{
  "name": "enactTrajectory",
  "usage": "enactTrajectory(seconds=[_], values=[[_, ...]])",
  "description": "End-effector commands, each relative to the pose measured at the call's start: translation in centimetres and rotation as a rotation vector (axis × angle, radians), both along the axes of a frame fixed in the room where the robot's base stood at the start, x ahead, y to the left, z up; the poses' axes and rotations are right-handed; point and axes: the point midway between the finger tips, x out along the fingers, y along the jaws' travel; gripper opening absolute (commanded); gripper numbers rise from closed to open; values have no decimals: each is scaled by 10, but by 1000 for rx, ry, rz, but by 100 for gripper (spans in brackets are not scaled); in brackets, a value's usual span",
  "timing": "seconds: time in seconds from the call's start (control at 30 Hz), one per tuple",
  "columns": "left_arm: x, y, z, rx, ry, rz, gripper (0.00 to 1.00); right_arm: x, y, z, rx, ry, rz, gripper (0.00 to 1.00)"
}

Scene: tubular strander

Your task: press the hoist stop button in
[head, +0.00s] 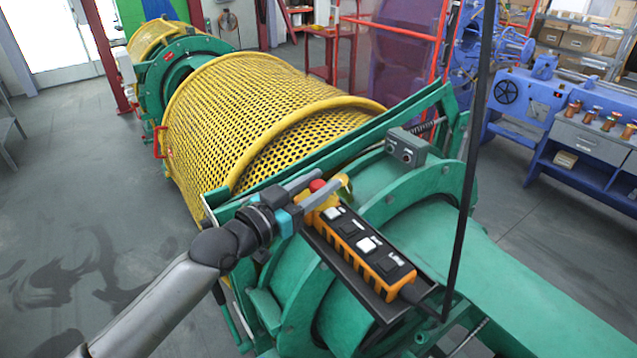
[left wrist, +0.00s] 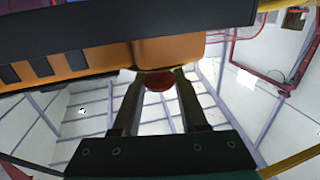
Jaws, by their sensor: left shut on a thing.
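The hoist pendant (head: 345,226) is an orange and black control box with several light and dark buttons, lying tilted in a black tray (head: 338,262) on the green machine. The red stop button (head: 317,185) is at its upper left end. My left gripper (head: 326,180) reaches in from the left, its two fingers on either side of this button. In the left wrist view, the red button (left wrist: 158,82) sits between the fingertips of my left gripper (left wrist: 157,78), against the orange end of the pendant. How far the button is pressed cannot be told. My right gripper is not in view.
A yellow perforated guard drum (head: 240,110) lies behind the pendant. A grey switch box (head: 406,148) stands on the green housing to the right. A black cable (head: 468,190) rises from the pendant's lower end. Grey floor (head: 80,200) is open at left.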

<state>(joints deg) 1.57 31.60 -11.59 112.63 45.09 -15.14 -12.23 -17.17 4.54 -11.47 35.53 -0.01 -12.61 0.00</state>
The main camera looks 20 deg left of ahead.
Motion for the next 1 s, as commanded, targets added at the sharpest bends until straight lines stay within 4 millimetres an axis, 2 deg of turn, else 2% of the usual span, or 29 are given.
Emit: enactTrajectory(seconds=[0.33, 0.53, 0.73, 0.77, 1.0], values=[[0, 0, 0, 0, 0, 0, 0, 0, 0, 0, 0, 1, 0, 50], [0, 0, -12, 4, 1, 0, 0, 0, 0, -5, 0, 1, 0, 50], [0, 0, -13, 3, 5, 0, 0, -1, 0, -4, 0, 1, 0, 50], [0, 0, -13, 4, 6, 0, 44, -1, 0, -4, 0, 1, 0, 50], [0, 0, -11, 1, 3, -1, 71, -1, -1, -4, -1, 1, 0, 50]])
